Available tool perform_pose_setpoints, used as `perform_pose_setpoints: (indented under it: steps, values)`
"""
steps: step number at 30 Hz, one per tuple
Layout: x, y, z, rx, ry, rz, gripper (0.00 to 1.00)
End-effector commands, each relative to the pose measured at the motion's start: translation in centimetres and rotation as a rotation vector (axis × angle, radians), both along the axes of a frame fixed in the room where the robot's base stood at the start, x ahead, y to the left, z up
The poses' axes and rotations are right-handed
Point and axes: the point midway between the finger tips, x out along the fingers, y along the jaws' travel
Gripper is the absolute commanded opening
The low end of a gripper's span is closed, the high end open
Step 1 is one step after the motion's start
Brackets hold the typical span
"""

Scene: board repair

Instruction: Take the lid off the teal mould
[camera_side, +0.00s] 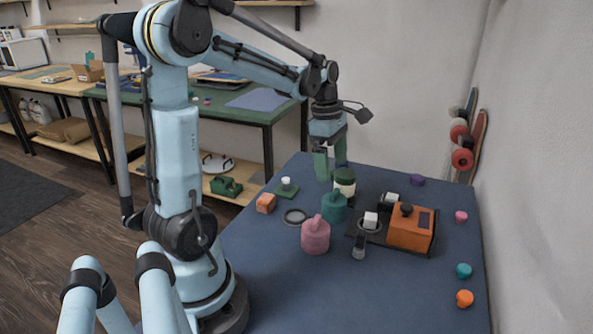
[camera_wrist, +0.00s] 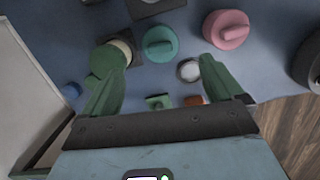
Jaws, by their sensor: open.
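The teal mould (camera_side: 334,208) stands on the blue table near its middle, just behind the pink mould (camera_side: 315,236). Its lid with a raised grip appears to be on. In the wrist view the teal mould (camera_wrist: 160,44) lies beyond my fingertips, roughly between their lines, seen from above. My gripper (camera_side: 328,172) is open and empty, pointing down behind the teal mould and apart from it.
A dark green jar with a cream band (camera_side: 344,183) stands close behind the teal mould, near my gripper. An orange machine (camera_side: 410,229) sits to the right. The front table is clear.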

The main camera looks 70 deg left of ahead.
Motion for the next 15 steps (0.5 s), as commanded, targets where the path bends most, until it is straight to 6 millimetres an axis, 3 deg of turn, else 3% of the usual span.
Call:
perform_pose_setpoints:
  steps: [6, 15]
  values:
    - [0.3, -0.3, -2.8, 0.001, -0.001, -0.001, 0.94]
    - [0.4, -0.5, -4.4, 0.002, 0.0, -0.002, 0.94]
